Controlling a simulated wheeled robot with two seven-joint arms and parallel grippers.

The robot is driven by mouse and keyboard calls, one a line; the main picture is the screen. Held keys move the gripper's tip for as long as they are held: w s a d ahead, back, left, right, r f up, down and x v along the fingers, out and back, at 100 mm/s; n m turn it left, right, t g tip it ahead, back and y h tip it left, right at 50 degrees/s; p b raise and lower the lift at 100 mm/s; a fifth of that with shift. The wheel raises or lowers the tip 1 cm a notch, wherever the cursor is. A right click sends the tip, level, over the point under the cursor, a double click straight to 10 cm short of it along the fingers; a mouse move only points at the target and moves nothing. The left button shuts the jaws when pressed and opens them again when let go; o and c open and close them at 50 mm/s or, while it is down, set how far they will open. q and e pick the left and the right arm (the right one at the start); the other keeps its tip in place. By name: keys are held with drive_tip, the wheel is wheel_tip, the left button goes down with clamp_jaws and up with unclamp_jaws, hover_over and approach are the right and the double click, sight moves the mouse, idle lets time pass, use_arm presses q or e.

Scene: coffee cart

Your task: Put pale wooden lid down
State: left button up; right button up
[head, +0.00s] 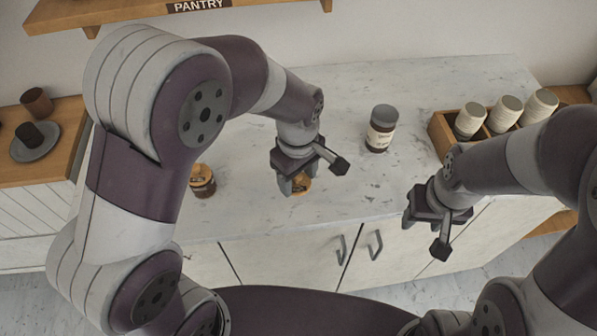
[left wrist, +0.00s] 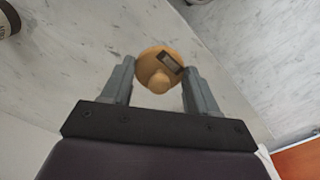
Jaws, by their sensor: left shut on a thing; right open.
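The pale wooden lid (head: 300,184) is round with a small knob. My left gripper (head: 293,182) is shut on it above the front part of the marble counter. In the left wrist view the lid (left wrist: 158,62) sits between the two fingertips (left wrist: 158,75), with a small dark rectangular mark on it. I cannot tell whether the lid touches the counter. My right gripper (head: 428,226) is open and empty, near the counter's front edge at the right.
A small brown jar (head: 202,182) stands on the marble counter (head: 345,85) left of my left gripper. A wooden crate (head: 440,134) holds light cups. A saucer (head: 38,148) with a dark cup sits far left.

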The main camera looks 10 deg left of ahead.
use_arm(q)
approach(275, 180)
drive_tip(key=s+d, duration=0.1)
drive_tip(key=s+d+p, duration=0.1)
drive_tip(key=shift+s, duration=0.4)
drive_tip(key=w+f, duration=0.1)
drive_tip(key=w+a+f, duration=0.1)
drive_tip(key=shift+w+a+f, duration=0.1)
drive_tip(key=shift+w+a, duration=0.15)
drive_tip(key=shift+w, duration=0.1)
drive_tip(key=shift+w+a+f, duration=0.1)
drive_tip(key=shift+w+f, duration=0.05)
drive_tip(key=shift+f, duration=0.15)
drive_tip(key=f, duration=0.2)
drive_tip(key=f+p, duration=0.1)
drive_tip(key=shift+a+f, duration=0.25)
drive_tip(key=shift+f, duration=0.05)
drive_tip(key=shift+d+f, duration=0.1)
drive_tip(key=shift+f, duration=0.2)
drive_tip(key=o, duration=1)
use_arm(e)
drive_tip(key=shift+w+a+r, duration=0.1)
drive_tip(key=shift+a+r, duration=0.1)
drive_tip(key=shift+r, duration=0.9)
